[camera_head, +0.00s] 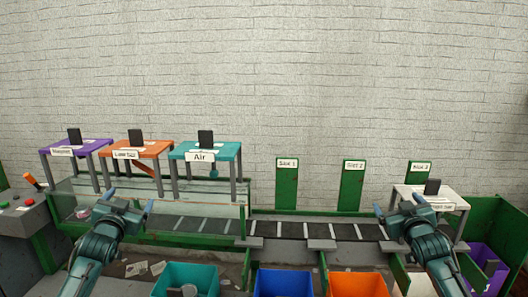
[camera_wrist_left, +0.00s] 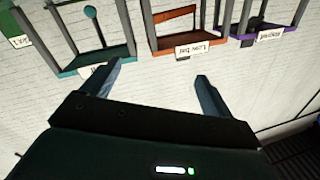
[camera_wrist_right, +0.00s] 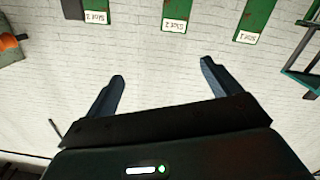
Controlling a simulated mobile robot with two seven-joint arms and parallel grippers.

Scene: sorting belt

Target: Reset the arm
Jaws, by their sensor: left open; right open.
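My left gripper (camera_head: 129,198) is in the lower left of the head view, in front of the belt's glass-sided left end. Its fingers are apart with nothing between them, which the left wrist view (camera_wrist_left: 158,85) also shows. My right gripper (camera_head: 397,204) is at the lower right of the head view, in front of the white stand (camera_head: 413,190). Its fingers are apart and empty, as in the right wrist view (camera_wrist_right: 162,85). Both arms come up from the bottom edge.
The belt (camera_head: 307,230) runs across behind both grippers. Purple (camera_head: 92,146), orange (camera_head: 160,148) and teal (camera_head: 224,151) stands rise at the left. Teal (camera_head: 203,275), blue (camera_head: 283,284) and orange (camera_head: 357,285) bins stand in front. A control box (camera_head: 22,218) is far left.

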